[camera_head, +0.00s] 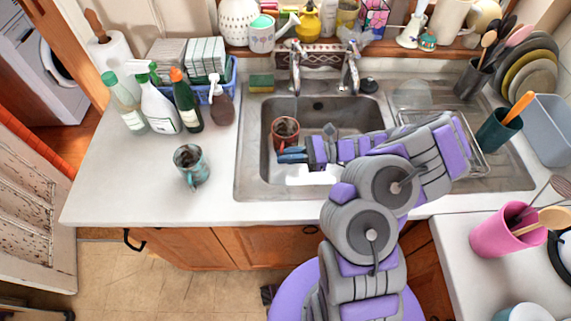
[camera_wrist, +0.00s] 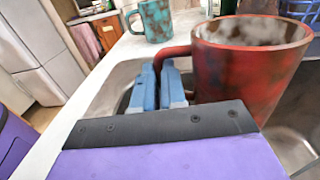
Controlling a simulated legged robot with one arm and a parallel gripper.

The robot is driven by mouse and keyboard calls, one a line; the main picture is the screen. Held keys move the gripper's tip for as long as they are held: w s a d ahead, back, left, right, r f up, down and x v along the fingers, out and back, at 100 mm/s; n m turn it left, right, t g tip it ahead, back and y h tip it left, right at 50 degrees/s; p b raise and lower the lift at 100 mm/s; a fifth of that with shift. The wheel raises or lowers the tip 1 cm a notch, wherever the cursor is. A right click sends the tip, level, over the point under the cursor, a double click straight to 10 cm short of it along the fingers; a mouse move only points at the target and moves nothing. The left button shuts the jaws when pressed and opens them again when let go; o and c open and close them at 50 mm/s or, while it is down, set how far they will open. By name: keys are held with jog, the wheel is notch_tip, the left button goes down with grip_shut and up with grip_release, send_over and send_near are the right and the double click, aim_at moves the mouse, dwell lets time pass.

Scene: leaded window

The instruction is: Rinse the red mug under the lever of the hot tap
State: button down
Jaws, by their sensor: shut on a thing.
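The red mug (camera_head: 285,131) is upright over the left part of the sink basin (camera_head: 345,112), with dark brown stains on its wall. In the wrist view the red mug (camera_wrist: 245,65) is large at the right, its handle reaching left to my fingers. My gripper (camera_head: 291,155) is shut on the mug's handle; its blue fingertips (camera_wrist: 165,80) are close together there. Two metal taps stand behind the basin, a left tap (camera_head: 296,72) and a right tap (camera_head: 350,72). The mug is below and slightly left of the left tap's spout.
A teal stained mug (camera_head: 190,166) stands on the counter left of the sink. Bottles (camera_head: 160,108) and a blue basket (camera_head: 222,88) are behind it. A sponge (camera_head: 262,83) lies by the taps. A dish rack (camera_head: 440,110) is on the right. The front-left counter is clear.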

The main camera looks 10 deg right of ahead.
aim_at(293, 132)
jog(key=w+b, duration=0.1)
jog(key=w, duration=0.1)
jog(key=w+d+f+b, duration=0.1)
jog(key=b, duration=0.1)
jog(key=w+d+b, duration=0.1)
jog(key=w, duration=0.1)
jog(key=shift+w+d+f+b, duration=0.25)
jog(key=shift+w+b, duration=0.05)
jog(key=shift+b, duration=0.05)
jog(key=shift+w+d, duration=0.15)
jog(key=shift+w, duration=0.2)
jog(key=w, duration=0.1)
jog(key=w+d, duration=0.2)
jog(key=shift+f, duration=0.25)
jog(key=shift+a, duration=0.25)
jog(key=shift+d, duration=0.4)
jog(key=shift+s+d+p, duration=0.15)
jog(key=shift+d+p, duration=0.2)
jog(key=shift+p, duration=0.1)
jog(key=shift+a, duration=0.1)
